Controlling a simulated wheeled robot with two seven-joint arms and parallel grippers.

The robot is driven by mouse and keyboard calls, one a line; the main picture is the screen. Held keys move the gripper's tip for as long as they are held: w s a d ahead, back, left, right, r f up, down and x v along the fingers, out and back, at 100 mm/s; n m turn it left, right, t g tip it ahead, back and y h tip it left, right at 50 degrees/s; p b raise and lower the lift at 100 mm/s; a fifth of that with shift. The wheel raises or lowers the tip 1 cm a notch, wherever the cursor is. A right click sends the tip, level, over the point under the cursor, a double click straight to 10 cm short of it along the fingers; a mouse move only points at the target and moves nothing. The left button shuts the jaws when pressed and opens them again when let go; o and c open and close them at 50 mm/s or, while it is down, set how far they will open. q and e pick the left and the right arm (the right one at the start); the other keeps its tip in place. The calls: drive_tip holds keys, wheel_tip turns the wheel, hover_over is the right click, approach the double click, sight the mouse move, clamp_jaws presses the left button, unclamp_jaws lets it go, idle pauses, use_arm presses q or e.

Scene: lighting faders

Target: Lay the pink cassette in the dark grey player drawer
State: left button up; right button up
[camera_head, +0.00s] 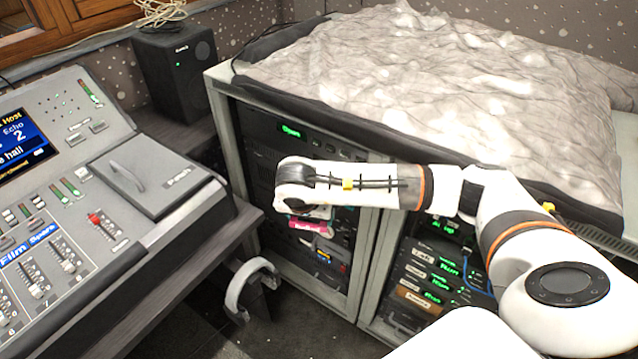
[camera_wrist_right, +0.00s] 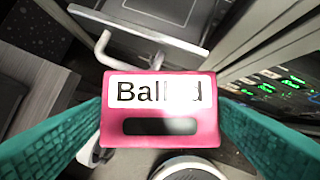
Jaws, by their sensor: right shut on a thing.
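The pink cassette (camera_wrist_right: 118,125) has a white label reading partly "Ball" and a dark window, and it fills the middle of the right wrist view. My right gripper (camera_wrist_right: 160,112) is shut on it, with teal fingers on its left and right sides. In the head view the cassette shows as a small pink piece (camera_head: 310,228) below my right wrist, in front of the equipment rack. The dark grey unit with a handle (camera_head: 150,178) sits on the console at the left, apart from the cassette. I cannot tell whether it is the player drawer. My left gripper is out of view.
The mixing console (camera_head: 70,225) stands at the left on a dark desk. A black speaker (camera_head: 175,65) is behind it. The rack (camera_head: 222,130) has lit units and a crumpled grey cover (camera_head: 430,80) on top. White headphones (camera_head: 250,285) hang below the desk edge.

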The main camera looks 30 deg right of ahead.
drive_tip(key=w+d+p, duration=0.2)
drive_tip(key=w+d, duration=0.8)
drive_tip(key=shift+w+d+r, duration=0.1)
drive_tip(key=shift+w+d, duration=0.2)
drive_tip(key=shift+d, duration=0.1)
wheel_tip(320, 180, down, 3)
drive_tip(key=shift+f+p, duration=0.15)
drive_tip(key=shift+p, duration=0.25)
drive_tip(key=shift+d+f, duration=0.1)
drive_tip(key=shift+f, duration=0.15)
drive_tip(key=o, duration=1)
drive_tip(key=shift+r, duration=0.1)
drive_tip(key=shift+r, duration=0.25)
drive_tip(key=b+v, duration=0.1)
drive_tip(key=v, duration=1)
drive_tip(key=shift+a+r+b, duration=0.2)
drive_tip(key=shift+r+b, duration=0.05)
drive_tip(key=shift+b, duration=0.05)
